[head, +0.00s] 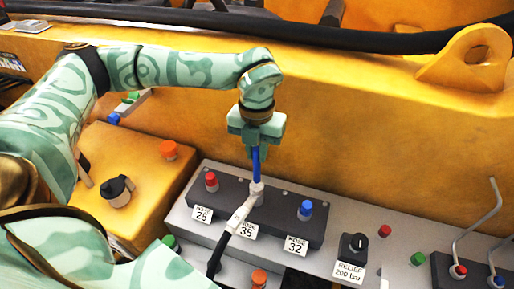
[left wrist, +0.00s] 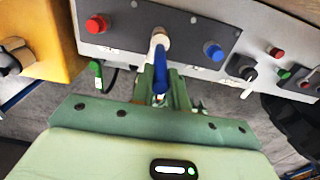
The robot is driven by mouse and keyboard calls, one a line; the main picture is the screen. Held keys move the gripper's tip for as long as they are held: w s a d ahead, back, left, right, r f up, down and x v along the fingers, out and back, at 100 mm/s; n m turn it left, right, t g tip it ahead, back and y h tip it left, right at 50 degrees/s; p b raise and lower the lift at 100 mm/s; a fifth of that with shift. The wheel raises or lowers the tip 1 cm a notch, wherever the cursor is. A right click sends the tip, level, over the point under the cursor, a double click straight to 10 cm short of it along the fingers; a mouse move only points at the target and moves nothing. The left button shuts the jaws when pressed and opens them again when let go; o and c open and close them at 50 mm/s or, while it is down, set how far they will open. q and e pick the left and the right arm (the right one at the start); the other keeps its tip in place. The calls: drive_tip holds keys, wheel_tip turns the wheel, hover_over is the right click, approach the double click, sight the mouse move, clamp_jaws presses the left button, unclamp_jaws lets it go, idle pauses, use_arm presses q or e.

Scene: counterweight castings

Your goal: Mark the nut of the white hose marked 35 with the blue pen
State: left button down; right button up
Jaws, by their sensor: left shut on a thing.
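My left gripper (head: 255,150) is shut on the blue pen (head: 256,164), which points down from the jaws. The pen's lower end is at the white nut (head: 257,189) on the dark block; I cannot tell whether it touches. The white hose end (head: 243,209) runs from the nut down past the label 35 (head: 245,230) into a black hose. In the left wrist view, the blue pen (left wrist: 161,75) stands between the jaws with its far end at the white fitting (left wrist: 159,40). Any mark on the nut is hidden or too small to see. My right gripper is not in view.
On the dark block (head: 280,222), a red cap (head: 211,181) stands left by label 25 and a blue cap (head: 305,209) right by label 32. A black relief knob (head: 357,242) is further right. A yellow casting wall (head: 350,140) rises behind.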

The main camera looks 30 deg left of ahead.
use_arm(q)
drive_tip(key=shift+f+b, duration=0.35)
drive_tip(key=shift+f, duration=0.15)
idle(0.8)
drive_tip(key=shift+f, duration=0.1)
idle(0.8)
wheel_tip(320, 180, up, 7)
drive_tip(key=p, duration=0.5)
drive_tip(key=shift+p, duration=0.4)
